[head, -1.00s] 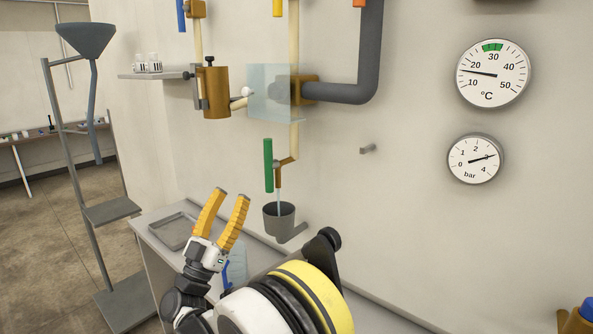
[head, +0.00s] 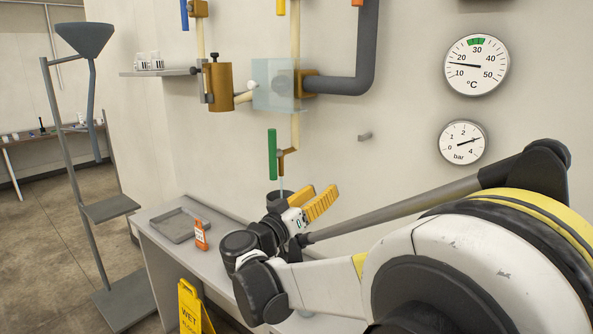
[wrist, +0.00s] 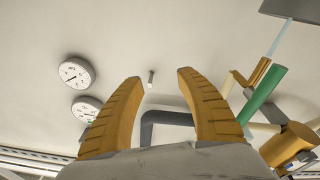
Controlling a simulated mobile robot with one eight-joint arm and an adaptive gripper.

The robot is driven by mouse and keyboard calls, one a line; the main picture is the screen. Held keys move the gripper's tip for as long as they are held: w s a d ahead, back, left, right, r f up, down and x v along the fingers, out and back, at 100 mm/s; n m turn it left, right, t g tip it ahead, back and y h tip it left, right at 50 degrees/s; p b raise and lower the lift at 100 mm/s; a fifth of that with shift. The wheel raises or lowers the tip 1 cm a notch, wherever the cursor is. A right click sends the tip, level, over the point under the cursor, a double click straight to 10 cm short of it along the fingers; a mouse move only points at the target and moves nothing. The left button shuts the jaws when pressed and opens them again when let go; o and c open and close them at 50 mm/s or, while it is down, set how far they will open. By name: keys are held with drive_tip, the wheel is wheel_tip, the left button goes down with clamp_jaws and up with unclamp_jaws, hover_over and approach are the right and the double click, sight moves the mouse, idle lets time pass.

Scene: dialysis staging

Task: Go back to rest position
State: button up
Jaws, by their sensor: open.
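My gripper (head: 326,196) is open, with its two yellow-orange fingers apart and nothing between them. My arm hides part of the cup and bench. In the wrist view the open fingers (wrist: 160,80) face the wall, with the green handle (wrist: 262,95) to their right and the gauges to their left.
The grey bench (head: 160,238) holds a shallow tray (head: 166,239) and an orange box (head: 201,235). A yellow wet-floor sign (head: 190,308) stands before it. A funnel stand (head: 72,180) is at left. A temperature gauge (head: 477,65) and pressure gauge (head: 463,143) hang on the wall.

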drive_tip(key=s+d+f+n+g+y+b, duration=0.1)
drive_tip(key=s+d+f+g+y, duration=0.15)
drive_tip(key=s+d+f, duration=0.4)
drive_tip(key=s+d+f+n+g+y+b, duration=0.1)
drive_tip(key=s+d+f+g+y, duration=0.2)
drive_tip(key=s+d, duration=0.55)
drive_tip(key=s+a+f+n+g+y+b, duration=0.1)
drive_tip(key=s+f+y, duration=0.2)
drive_tip(key=s+f, duration=0.3)
drive_tip(key=s+f+n+g+y+b, duration=0.1)
drive_tip(key=s+f+y, duration=0.3)
drive_tip(key=s, duration=0.8)
wheel_tip(320, 180, down, 3)
drive_tip(key=shift+a+r+b, duration=0.15)
drive_tip(key=shift+a+b, duration=0.2)
drive_tip(key=shift+b, duration=0.1)
drive_tip(key=shift+g, duration=0.35)
